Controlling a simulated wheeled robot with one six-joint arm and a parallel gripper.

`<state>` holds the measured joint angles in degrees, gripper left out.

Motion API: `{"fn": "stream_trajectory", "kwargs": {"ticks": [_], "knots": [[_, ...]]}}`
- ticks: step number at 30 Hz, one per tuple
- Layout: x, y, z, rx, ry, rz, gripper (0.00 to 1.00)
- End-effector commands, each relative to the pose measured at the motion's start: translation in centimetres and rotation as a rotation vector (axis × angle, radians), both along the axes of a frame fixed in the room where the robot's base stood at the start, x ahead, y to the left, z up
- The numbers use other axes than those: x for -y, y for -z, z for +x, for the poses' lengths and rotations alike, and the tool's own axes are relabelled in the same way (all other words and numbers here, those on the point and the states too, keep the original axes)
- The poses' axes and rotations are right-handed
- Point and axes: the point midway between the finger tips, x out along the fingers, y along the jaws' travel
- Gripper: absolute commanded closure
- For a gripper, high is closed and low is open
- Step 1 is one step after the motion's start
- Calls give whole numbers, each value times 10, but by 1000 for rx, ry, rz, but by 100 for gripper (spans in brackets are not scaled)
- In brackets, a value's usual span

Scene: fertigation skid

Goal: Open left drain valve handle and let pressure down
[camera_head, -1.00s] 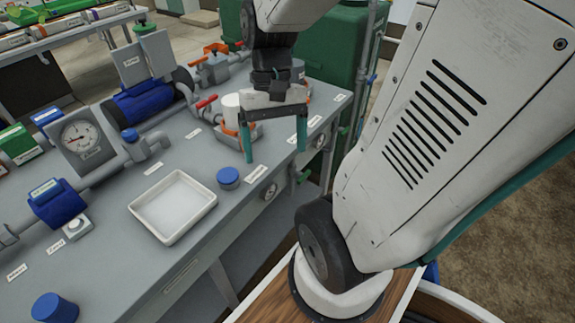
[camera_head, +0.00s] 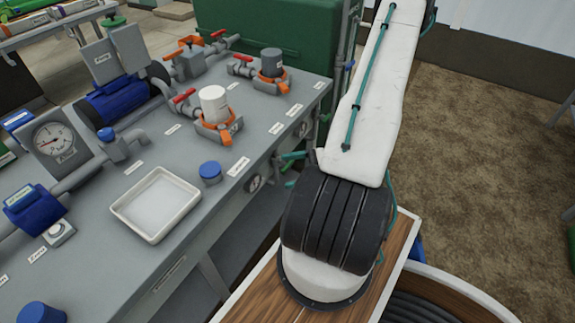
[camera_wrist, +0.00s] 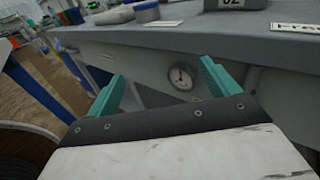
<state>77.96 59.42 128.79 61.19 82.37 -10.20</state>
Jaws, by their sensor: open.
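In the head view, a red handle (camera_head: 184,95) sits on pipework beside a white canister (camera_head: 213,104) in an orange collar. A second red handle (camera_head: 242,58) is beside a dark canister (camera_head: 272,63) farther back. Green handles (camera_head: 293,157) stick out below the bench's front edge. I cannot tell which one is the left drain valve handle. My gripper (camera_wrist: 163,69) is open and empty in the wrist view, facing the bench front. A round gauge (camera_wrist: 183,77) shows beyond and between its fingers.
The grey bench (camera_head: 95,218) carries a white tray (camera_head: 156,204), a blue-capped jar (camera_head: 210,172) and a large pressure gauge (camera_head: 54,139). A green tank (camera_head: 275,35) stands behind it. Open brown floor (camera_head: 470,150) lies right of my arm.

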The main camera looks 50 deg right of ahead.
Motion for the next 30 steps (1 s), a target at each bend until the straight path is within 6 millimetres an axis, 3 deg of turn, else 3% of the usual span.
{"fn": "stream_trajectory", "kwargs": {"ticks": [3, 9, 15, 30], "knots": [[20, 43, -5, 1, 233, 92, 13], [62, 92, -6, 12, 552, 122, 13], [84, 96, 3, 37, 649, 75, 13], [78, 95, 68, 38, 646, 74, 13]]}}
